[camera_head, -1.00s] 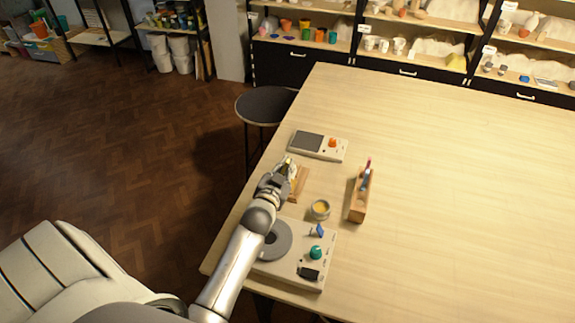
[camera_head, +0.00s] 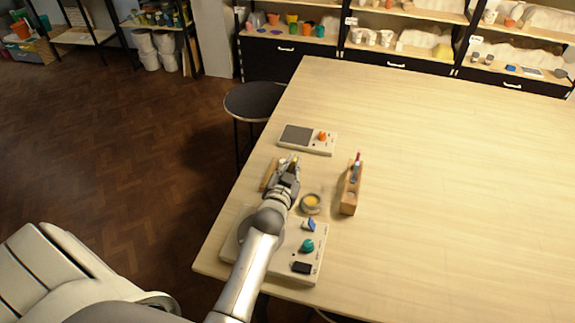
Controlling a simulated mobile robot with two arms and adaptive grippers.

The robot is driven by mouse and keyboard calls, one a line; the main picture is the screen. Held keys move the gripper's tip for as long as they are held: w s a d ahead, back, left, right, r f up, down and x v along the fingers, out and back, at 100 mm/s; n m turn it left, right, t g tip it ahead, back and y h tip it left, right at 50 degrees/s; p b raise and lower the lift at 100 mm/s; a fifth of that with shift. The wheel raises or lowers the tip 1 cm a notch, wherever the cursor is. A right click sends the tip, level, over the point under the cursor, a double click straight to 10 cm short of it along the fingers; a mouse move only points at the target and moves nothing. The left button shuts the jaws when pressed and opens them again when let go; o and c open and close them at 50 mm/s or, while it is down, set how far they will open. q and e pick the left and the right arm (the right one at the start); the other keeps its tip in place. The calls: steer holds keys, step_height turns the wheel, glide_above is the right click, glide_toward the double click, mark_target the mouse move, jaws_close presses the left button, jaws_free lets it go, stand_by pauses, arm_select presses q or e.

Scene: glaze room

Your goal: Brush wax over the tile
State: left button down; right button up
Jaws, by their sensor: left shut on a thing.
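My left gripper (camera_head: 290,168) is shut on a slim thing that looks like the brush, mostly hidden by the fingers. It is low over the right side of a brown wooden piece (camera_head: 268,176) on the table, whose left edge shows. The tile cannot be made out clearly; the gripper covers most of that spot. I cannot tell whether the bristles touch anything. A small round pot with yellow wax (camera_head: 312,202) stands just right of my wrist. My right gripper is out of view.
A wooden holder (camera_head: 349,197) with upright tools stands right of the pot. A pale device (camera_head: 309,265) with a teal knob (camera_head: 307,245) is partly under my arm. The table's right side is clear.

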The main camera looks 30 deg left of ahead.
arm_select(q)
steer(key=shift+s+d+f, duration=0.1)
steer(key=shift+s+f, duration=0.1)
steer(key=shift+f, duration=0.25)
steer(key=shift+w+r+p, duration=0.1)
steer(key=shift+r+p, duration=0.45)
steer(key=shift+p, duration=0.1)
steer(key=r+p, duration=0.3)
steer(key=r, duration=0.1)
steer(key=shift+s, duration=0.25)
steer(key=shift+r, duration=0.25)
steer(key=shift+w+r, duration=0.25)
steer(key=shift+r, duration=0.3)
